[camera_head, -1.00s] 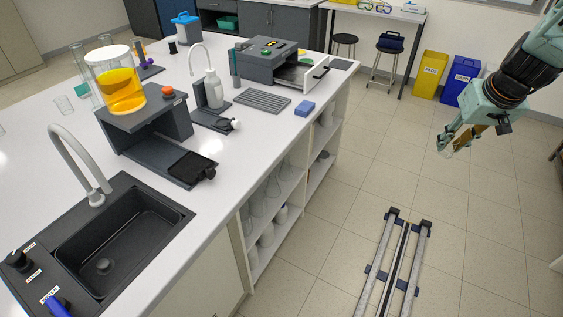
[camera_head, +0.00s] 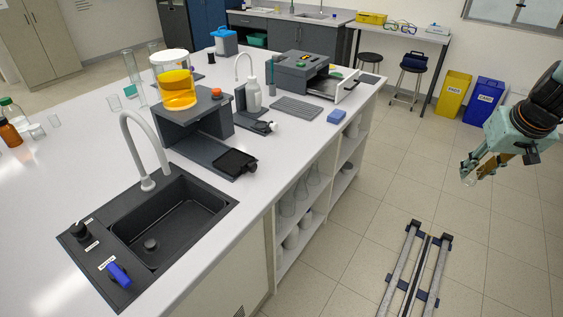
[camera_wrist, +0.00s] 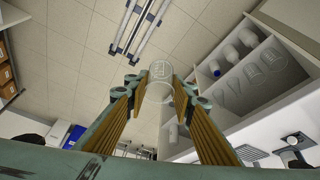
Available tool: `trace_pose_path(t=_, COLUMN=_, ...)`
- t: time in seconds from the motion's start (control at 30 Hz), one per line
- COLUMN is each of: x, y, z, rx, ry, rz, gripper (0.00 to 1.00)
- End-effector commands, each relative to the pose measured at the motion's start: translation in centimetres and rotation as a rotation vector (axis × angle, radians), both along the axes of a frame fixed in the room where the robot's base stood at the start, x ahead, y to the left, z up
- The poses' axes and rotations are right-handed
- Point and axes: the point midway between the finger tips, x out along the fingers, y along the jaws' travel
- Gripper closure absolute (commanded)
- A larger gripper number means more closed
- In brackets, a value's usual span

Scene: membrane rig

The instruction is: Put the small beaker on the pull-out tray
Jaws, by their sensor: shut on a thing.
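My gripper (camera_head: 474,170) is at the right of the head view, over the floor and well apart from the bench. It is shut on a small clear glass beaker (camera_wrist: 160,72), which shows between the fingertips in the wrist view. The beaker is faint in the head view (camera_head: 467,179). A pull-out tray (camera_head: 346,88) with a pale front and black handle sticks out of a grey machine (camera_head: 301,72) at the bench's far end. The visible part of the tray looks empty.
Glassware fills the shelves below. Floor beside the bench is clear around the rails (camera_head: 408,270).

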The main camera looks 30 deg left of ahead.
Motion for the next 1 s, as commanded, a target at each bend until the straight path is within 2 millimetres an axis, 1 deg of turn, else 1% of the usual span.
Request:
trace_pose_path(t=0.47, x=0.0, y=0.1, z=0.0, rx=0.000, ry=0.000, rz=0.001, gripper=0.84)
trace_pose_path(t=0.63, x=0.3, y=0.9, z=-0.1, rx=0.000, ry=0.000, rz=0.013, gripper=0.84)
trace_pose_path(t=0.77, x=0.7, y=2.7, z=-0.2, rx=0.001, ry=0.001, rz=0.038, gripper=0.84)
trace_pose_path(t=0.87, x=1.1, y=4.6, z=-0.4, rx=0.001, ry=0.002, rz=0.066, gripper=0.84)
trace_pose_path(t=0.97, x=1.6, y=7.0, z=-0.6, rx=0.001, ry=0.002, rz=0.100, gripper=0.84)
trace_pose_path(t=1.0, x=1.7, y=8.2, z=-0.7, rx=0.002, ry=0.002, rz=0.117, gripper=0.84)
